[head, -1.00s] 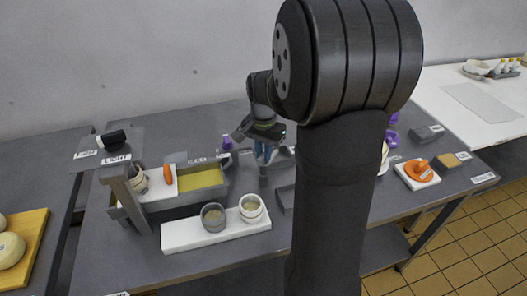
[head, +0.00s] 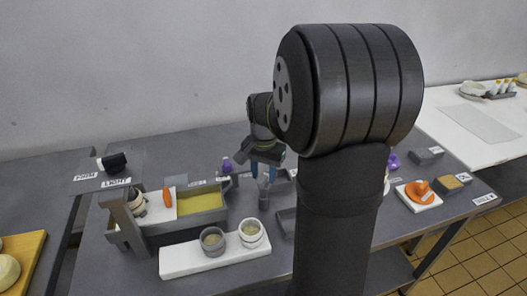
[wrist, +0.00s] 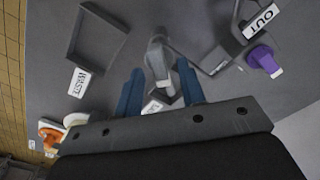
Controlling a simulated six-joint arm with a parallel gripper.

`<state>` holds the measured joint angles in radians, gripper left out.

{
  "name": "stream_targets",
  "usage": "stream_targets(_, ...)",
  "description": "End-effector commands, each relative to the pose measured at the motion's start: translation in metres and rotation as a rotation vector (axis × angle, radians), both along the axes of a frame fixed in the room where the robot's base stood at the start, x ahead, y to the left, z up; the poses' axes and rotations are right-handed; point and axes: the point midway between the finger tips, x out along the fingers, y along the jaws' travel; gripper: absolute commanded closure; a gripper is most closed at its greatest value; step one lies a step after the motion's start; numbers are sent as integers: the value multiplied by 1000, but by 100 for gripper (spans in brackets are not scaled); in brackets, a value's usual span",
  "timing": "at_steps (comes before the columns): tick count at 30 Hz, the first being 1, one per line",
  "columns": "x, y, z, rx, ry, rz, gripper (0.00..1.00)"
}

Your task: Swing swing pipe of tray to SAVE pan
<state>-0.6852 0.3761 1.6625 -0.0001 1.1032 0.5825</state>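The grey swing pipe (head: 264,196) stands upright beside the tray with yellow liquid (head: 206,202). In the wrist view the pipe (wrist: 157,56) shows from above, in line with the gap between my fingers. My gripper (head: 264,174) has two blue fingers, set apart and pointing down; it also shows in the wrist view (wrist: 160,95). I cannot tell whether the fingers touch the pipe. A dark square pan (wrist: 95,42) labelled WASTE lies to the pipe's left in the wrist view. A label (wrist: 155,106) near my fingers is partly hidden; I cannot read a SAVE label.
Two cups stand on a white block (head: 190,262) in front of the tray. A stand with a LIGHT label (head: 115,183) rises at left. A purple item (wrist: 264,60) lies near the OUT label (wrist: 261,20). My arm hides the middle right of the table.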

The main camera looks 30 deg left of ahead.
Motion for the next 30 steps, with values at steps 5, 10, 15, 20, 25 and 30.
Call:
stream_targets(5, 1, 0, 35, 3, -4, 0, 64)
stream_targets(10, 0, 0, 78, 5, -6, 0, 64)
stream_targets(15, 0, 0, 119, 3, -5, 0, 64)
stream_targets(20, 0, 0, 146, 1, -2, 0, 64)
stream_targets(25, 0, 0, 162, 1, -2, 1, 64)
stream_targets(30, 0, 0, 166, 0, -1, 1, 64)
